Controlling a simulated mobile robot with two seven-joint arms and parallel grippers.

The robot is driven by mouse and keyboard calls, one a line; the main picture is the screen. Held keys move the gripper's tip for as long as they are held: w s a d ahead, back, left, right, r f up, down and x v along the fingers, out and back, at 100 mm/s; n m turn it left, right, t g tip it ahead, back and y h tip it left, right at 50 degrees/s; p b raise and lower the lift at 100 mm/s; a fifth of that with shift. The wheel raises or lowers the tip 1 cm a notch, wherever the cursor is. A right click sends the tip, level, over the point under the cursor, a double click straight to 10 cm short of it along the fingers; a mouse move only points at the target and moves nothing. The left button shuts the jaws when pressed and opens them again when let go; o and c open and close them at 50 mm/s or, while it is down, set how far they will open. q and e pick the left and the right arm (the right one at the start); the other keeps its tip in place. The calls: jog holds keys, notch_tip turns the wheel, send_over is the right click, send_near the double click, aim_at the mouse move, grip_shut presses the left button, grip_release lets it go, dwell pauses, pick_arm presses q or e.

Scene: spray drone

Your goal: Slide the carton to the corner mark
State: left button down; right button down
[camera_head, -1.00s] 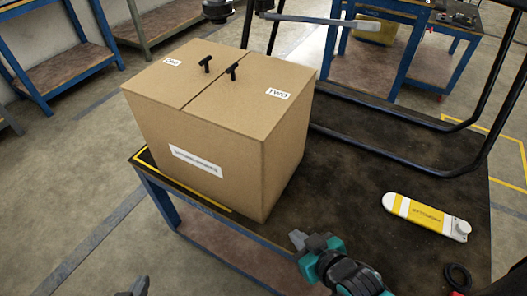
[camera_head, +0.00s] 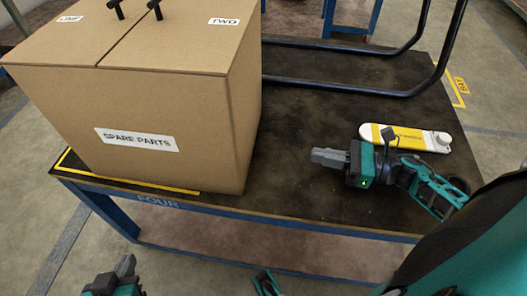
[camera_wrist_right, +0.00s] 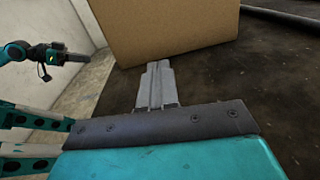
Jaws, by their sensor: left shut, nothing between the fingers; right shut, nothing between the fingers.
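The carton (camera_head: 165,115) is a large brown box labelled SPARE PARTS, upright at the left end of the dark table. A yellow corner mark (camera_head: 130,182) shows along the table's front and left edges by its base; the rest is hidden behind the carton. My right gripper (camera_head: 318,156) is shut and empty over the table, right of the carton and apart from it. In the right wrist view its fingers (camera_wrist_right: 157,70) point at a carton side (camera_wrist_right: 165,28). My left gripper (camera_head: 124,268) is shut and empty, low in front of the table; it also shows in the wrist view (camera_wrist_right: 78,57).
A yellow and white device (camera_head: 405,137) lies on the table just behind my right wrist. A black tubular rail (camera_head: 350,87) runs along the table's back. The tabletop (camera_head: 290,185) between carton and right gripper is clear. Two black handles (camera_head: 135,8) stand on the carton lid.

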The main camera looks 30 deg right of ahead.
aim_at(251, 145)
jog(key=shift+s+d+f+n, duration=0.1)
jog(key=shift+n, duration=0.4)
jog(key=x, duration=1.3)
jog(key=shift+a, duration=0.45)
